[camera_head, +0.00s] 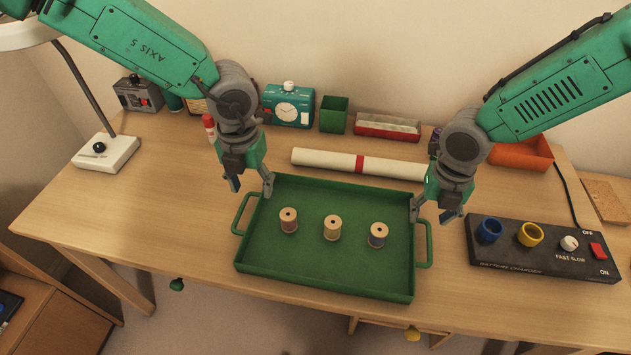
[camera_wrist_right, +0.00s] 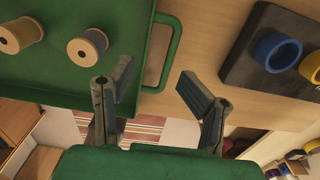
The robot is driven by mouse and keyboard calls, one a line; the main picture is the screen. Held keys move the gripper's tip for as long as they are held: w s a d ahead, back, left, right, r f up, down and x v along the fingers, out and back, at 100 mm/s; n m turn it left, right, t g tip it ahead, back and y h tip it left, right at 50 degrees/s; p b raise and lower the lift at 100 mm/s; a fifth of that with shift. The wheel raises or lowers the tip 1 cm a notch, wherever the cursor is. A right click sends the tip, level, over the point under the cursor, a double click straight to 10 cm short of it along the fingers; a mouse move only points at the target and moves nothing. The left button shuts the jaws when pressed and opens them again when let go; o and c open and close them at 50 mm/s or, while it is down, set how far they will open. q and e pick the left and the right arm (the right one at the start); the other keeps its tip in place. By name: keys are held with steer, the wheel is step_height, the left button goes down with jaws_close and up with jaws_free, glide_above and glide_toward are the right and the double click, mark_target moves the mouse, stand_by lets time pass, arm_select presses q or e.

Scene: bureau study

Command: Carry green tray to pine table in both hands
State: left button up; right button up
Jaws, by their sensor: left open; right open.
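The green tray (camera_head: 320,272) lies flat on the wooden desk, with a loop handle on its left side (camera_head: 240,214) and one on its right side (camera_head: 426,245). Three thread spools (camera_head: 332,228) stand upright in it in a row. My left gripper (camera_head: 252,188) is open, above the tray's back left corner near the left handle. My right gripper (camera_head: 434,214) is open, above the tray's right edge near the right handle. In the right wrist view the right handle (camera_wrist_right: 174,60) shows beyond the open fingers (camera_wrist_right: 160,95), with nothing between them. No table separate from this desk is clearly identifiable.
A black control box (camera_head: 540,250) with blue and yellow rings sits right of the tray. A rolled paper (camera_head: 325,160) lies behind it. The desk left of the tray is clear.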

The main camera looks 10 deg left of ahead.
step_height(320, 180, up, 4)
steer(key=shift+r, duration=0.25)
stand_by(0.5)
